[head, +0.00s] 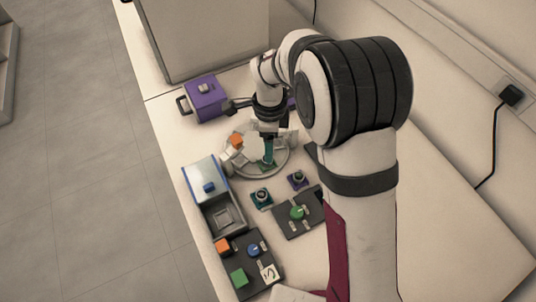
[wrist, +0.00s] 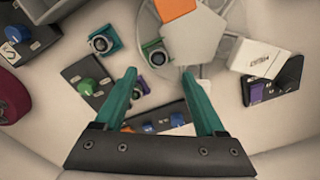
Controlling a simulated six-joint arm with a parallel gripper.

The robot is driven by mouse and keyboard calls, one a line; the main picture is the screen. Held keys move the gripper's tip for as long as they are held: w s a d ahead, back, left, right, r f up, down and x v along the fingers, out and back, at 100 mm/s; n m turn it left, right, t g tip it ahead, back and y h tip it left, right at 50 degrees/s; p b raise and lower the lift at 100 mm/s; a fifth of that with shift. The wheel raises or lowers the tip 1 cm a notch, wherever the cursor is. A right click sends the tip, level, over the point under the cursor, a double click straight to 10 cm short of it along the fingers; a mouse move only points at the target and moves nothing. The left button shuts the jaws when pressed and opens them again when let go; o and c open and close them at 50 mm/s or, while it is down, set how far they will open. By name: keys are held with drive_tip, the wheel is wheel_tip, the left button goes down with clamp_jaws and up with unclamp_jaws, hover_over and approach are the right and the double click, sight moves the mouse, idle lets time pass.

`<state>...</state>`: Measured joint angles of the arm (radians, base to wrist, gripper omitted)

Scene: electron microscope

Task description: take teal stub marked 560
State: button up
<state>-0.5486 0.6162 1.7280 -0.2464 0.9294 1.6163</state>
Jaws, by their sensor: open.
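My gripper (head: 268,158) is over the round pale carousel (head: 242,166). In the wrist view its two teal fingers (wrist: 160,75) are apart with nothing between them. A teal block with a round metal top (head: 262,197) stands on the table in front of the carousel. The wrist view shows a teal block with such a top (wrist: 103,40) at upper left. A greener one (wrist: 155,52) lies just beyond the fingertips, near the carousel. A purple one (wrist: 139,89) is by the left finger; one also shows in the head view (head: 297,179). I cannot read a 560 on any.
A dark panel with a green knob (head: 297,212) is close by at right. A purple box (head: 205,98) stands behind. An orange block (head: 237,141) is on the carousel.

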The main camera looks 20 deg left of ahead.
drive_tip(key=f, duration=0.5)
drive_tip(key=shift+s+a+f, duration=0.1)
drive_tip(key=shift+s+f, duration=0.1)
drive_tip(key=shift+f, duration=0.2)
clamp_jaws()
